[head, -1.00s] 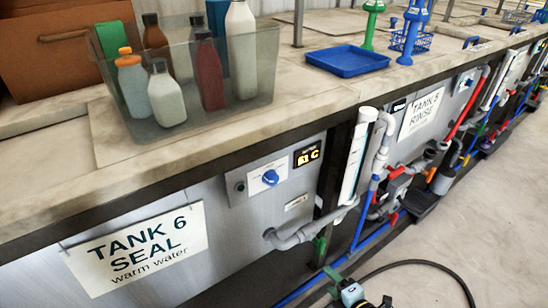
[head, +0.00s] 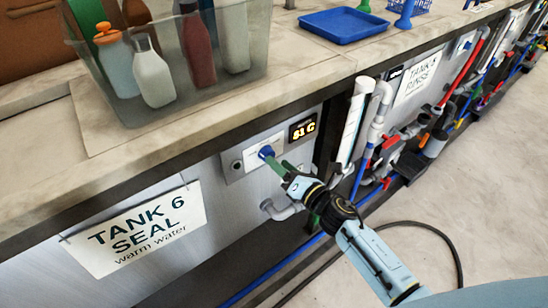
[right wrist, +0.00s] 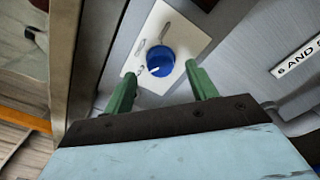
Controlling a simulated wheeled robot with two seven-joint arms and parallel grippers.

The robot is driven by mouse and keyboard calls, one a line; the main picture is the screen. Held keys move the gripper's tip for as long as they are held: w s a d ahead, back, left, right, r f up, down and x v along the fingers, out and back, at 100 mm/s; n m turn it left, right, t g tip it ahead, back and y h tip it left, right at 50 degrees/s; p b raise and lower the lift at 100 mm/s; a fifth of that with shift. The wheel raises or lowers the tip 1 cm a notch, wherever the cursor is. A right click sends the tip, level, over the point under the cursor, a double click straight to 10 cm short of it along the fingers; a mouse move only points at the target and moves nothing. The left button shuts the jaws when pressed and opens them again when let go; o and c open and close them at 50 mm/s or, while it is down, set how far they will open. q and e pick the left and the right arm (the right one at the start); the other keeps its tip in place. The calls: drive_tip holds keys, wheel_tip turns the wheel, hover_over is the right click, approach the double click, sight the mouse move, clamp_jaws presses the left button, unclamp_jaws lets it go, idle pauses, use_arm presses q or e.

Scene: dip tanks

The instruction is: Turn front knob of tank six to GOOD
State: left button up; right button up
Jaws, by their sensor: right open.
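The front knob (head: 266,152) of tank six is blue and sits on a white plate on the grey control panel. In the right wrist view the knob (right wrist: 160,61) shows a white pointer mark aimed toward the lower left of the picture. My right gripper (head: 277,163) has its green fingers reaching to the knob from the front right. In the right wrist view the fingers of this gripper (right wrist: 162,85) are apart, one on each side below the knob, with no clear contact. The plate's lettering is too small to read. My left gripper is not in view.
A display (head: 303,128) glows beside the knob. The TANK 6 SEAL sign (head: 135,226) hangs at the left. A clear bin (head: 180,95) of bottles and a blue tray (head: 345,25) stand on the counter. Grey pipes run below and right of the panel.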

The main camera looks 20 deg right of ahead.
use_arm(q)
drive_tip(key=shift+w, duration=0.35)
use_arm(e)
drive_tip(key=x, duration=0.3)
drive_tip(key=shift+w+a, duration=0.1)
drive_tip(key=shift+w, duration=0.1)
drive_tip(key=c, duration=1)
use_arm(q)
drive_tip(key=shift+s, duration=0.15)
